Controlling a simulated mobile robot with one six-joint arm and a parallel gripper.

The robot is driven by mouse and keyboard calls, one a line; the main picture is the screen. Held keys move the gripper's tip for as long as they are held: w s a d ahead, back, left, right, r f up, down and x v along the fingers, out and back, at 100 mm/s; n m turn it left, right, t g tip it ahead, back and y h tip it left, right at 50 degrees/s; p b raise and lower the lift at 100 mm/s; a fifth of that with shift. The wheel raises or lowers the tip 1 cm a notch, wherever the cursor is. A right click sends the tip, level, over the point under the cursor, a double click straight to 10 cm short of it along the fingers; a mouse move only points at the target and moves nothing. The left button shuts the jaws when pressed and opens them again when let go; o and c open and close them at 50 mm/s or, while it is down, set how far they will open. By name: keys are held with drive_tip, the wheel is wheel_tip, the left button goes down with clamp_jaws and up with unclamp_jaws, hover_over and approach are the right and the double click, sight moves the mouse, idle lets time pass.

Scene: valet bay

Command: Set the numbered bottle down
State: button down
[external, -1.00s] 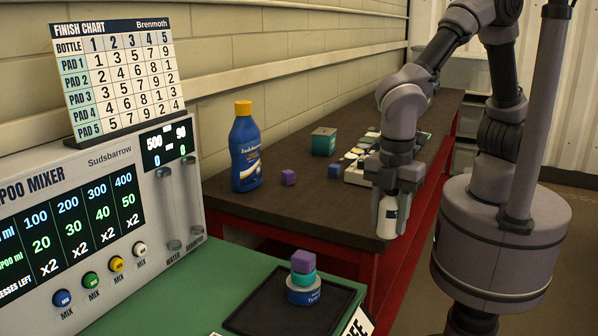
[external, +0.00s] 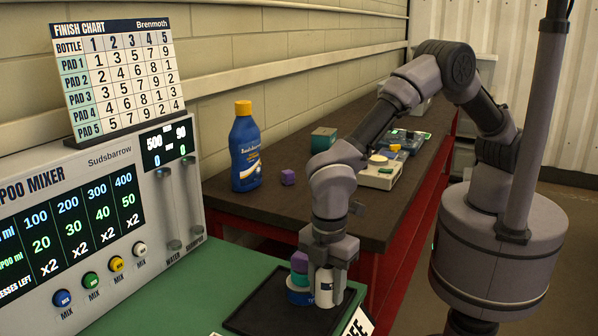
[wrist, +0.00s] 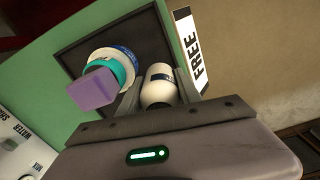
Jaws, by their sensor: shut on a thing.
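My gripper (external: 328,283) is shut on a small white bottle (external: 325,290), which stands roughly upright between the fingers. The wrist view shows the bottle (wrist: 159,87) with a dark band on it; no number can be read there. The bottle is at the black tray (external: 252,312) on the green counter, just right of a stack of round pieces. I cannot tell whether its base touches the tray. The stack has a blue-and-white labelled base (external: 297,297), a teal ring (external: 299,279) and a purple block (external: 299,261) on top.
A sign reading FREE (wrist: 187,48) stands at the tray's edge. The shampoo mixer (external: 100,220) and finish chart (external: 118,80) are at left. On the dark bench (external: 330,215) are a blue bottle (external: 245,150), a purple cube (external: 288,177) and a teal box (external: 323,140).

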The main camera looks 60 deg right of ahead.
sight(318, 305)
drive_tip(key=shift+w+a+f, duration=0.1)
drive_tip(key=shift+w+a, duration=0.45)
drive_tip(key=shift+a, duration=0.15)
wheel_tip(318, 305, down, 4)
drive_tip(key=shift+r+b, duration=0.2)
drive_tip(key=shift+b, duration=0.95)
drive_tip(key=shift+r, duration=0.1)
drive_tip(key=c, duration=1.1)
unclamp_jaws()
